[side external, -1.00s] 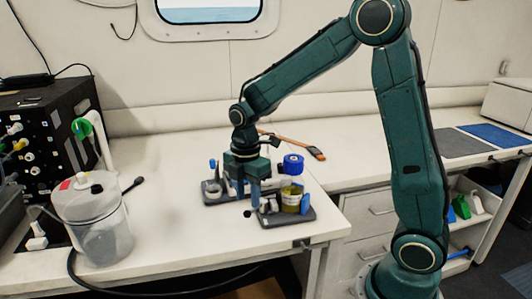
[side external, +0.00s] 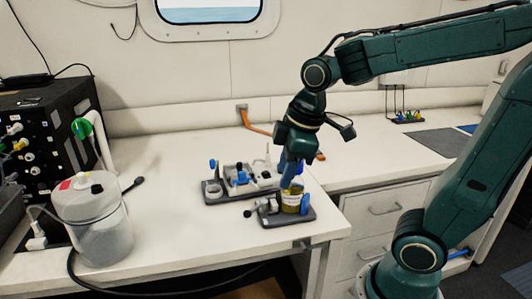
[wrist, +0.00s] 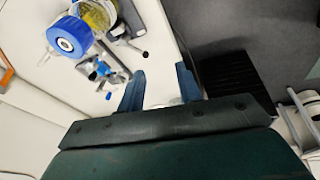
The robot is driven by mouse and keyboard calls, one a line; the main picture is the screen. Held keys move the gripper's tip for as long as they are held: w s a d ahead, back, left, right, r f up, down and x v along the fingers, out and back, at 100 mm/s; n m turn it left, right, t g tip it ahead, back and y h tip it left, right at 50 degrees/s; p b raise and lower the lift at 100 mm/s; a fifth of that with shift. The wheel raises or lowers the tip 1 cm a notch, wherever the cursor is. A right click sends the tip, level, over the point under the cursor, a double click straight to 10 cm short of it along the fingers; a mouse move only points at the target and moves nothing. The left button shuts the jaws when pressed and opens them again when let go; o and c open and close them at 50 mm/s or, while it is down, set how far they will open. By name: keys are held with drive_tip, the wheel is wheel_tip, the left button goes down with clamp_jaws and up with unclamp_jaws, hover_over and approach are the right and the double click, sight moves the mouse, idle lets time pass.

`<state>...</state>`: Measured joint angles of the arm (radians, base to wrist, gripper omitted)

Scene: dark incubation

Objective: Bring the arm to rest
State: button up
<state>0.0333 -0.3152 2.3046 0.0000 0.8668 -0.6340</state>
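My gripper (side external: 290,172) hangs from the raised arm in the side external view, in front of or above the bottle (side external: 291,202). In the wrist view my gripper (wrist: 160,88) has its two blue fingers apart, with nothing seen held between them. The bottle holds yellow liquid and stands on a small dark tray (side external: 300,218). Its blue cap (wrist: 70,38) shows in the wrist view, off to the upper left of the fingers. In the side external view the gripper mostly hides the cap.
A second dark tray (side external: 217,199) with small blue and grey parts lies behind the first. An orange-handled tool (side external: 257,130) lies at the back.

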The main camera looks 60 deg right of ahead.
drive_tip(key=s+r+m+t, duration=0.2)
drive_tip(key=s+m, duration=0.4)
drive_tip(key=s, duration=0.3)
drive_tip(key=shift+a+m, duration=0.4)
drive_tip(key=shift+a, duration=0.05)
drive_tip(key=o, duration=1.1)
drive_tip(key=shift+w+d+r, duration=0.1)
drive_tip(key=shift+w+r, duration=0.15)
drive_tip(key=shift+w, duration=0.05)
drive_tip(key=o, duration=0.3)
drive_tip(key=w+d+r, duration=0.1)
drive_tip(key=w, duration=0.1)
drive_tip(key=w+d+r+n, duration=0.1)
drive_tip(key=w+r, duration=0.1)
drive_tip(key=w, duration=0.1)
drive_tip(key=w+d+r+n+g, duration=0.1)
drive_tip(key=w+r, duration=0.1)
drive_tip(key=shift+w+d+r, duration=0.2)
drive_tip(key=shift+w+r, duration=0.05)
drive_tip(key=shift+w, duration=0.15)
drive_tip(key=shift+o, duration=0.2)
drive_tip(key=w+d+r+n+g, duration=0.25)
drive_tip(key=w+d+n, duration=0.25)
drive_tip(key=w+d, duration=0.95)
drive_tip(key=w+d+f+n+g, duration=0.1)
drive_tip(key=w+d+f, duration=0.3)
drive_tip(key=d, duration=0.4)
drive_tip(key=shift+w+d+f+n+g, duration=0.35)
drive_tip(key=shift+w+f+n, duration=0.05)
drive_tip(key=shift+w+n, duration=0.1)
